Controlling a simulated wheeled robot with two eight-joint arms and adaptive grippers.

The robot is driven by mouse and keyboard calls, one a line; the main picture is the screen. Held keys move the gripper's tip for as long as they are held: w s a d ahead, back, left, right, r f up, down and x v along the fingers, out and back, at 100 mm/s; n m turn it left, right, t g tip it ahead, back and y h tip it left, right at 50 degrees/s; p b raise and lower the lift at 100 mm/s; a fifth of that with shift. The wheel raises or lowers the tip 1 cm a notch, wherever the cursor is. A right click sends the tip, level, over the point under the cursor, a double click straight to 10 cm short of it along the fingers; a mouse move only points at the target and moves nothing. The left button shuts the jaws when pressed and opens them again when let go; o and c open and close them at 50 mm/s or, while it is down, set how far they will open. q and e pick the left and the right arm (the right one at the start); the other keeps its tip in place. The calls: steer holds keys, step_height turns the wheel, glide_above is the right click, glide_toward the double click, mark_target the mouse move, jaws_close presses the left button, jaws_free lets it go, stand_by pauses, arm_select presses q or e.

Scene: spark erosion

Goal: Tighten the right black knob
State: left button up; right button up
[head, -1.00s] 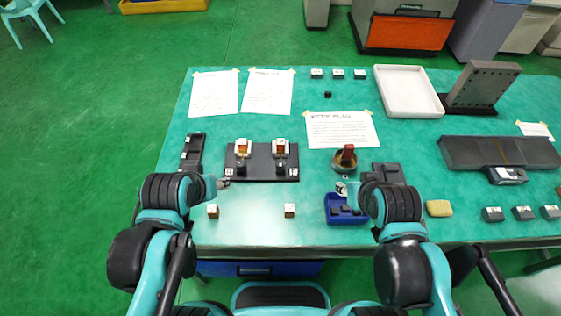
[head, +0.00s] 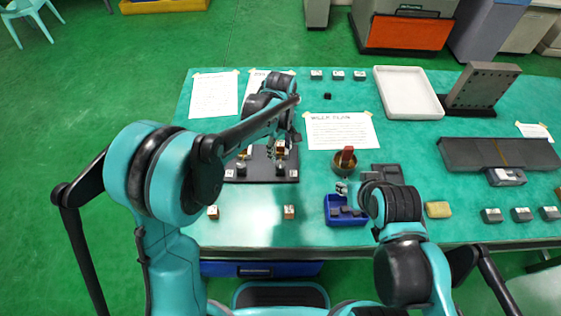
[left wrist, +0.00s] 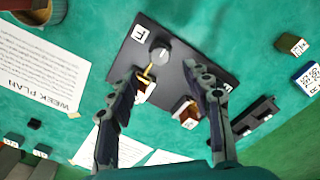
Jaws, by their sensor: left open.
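The black fixture plate (head: 262,179) holds two stations, each with a brass-coloured block and a black knob. The right black knob (head: 280,169) is at the front of the right station. It also shows in the left wrist view (left wrist: 160,54), upper middle, beyond and between my fingertips. The left black knob (head: 241,170) is in the head view; in the wrist view a finger seems to cover it. My left gripper (head: 276,151) is open and empty above the right station; its fingers (left wrist: 166,72) spread wide, apart from the knob. My right gripper (head: 343,188) is near the blue tray, its jaws too small to judge.
The blue tray (head: 346,219) with dark pieces stands at the front right. A round bowl (head: 345,168) with a red-topped item is behind it. Two small cubes (head: 213,212) (head: 289,212) stand in front of the plate. A paper (head: 339,130) lies behind, right.

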mark_target(280, 164)
arm_select(q)
step_height(280, 164, down, 8)
steer(key=shift+r+b, duration=0.1)
steer(key=shift+b, duration=1.15)
jaws_close()
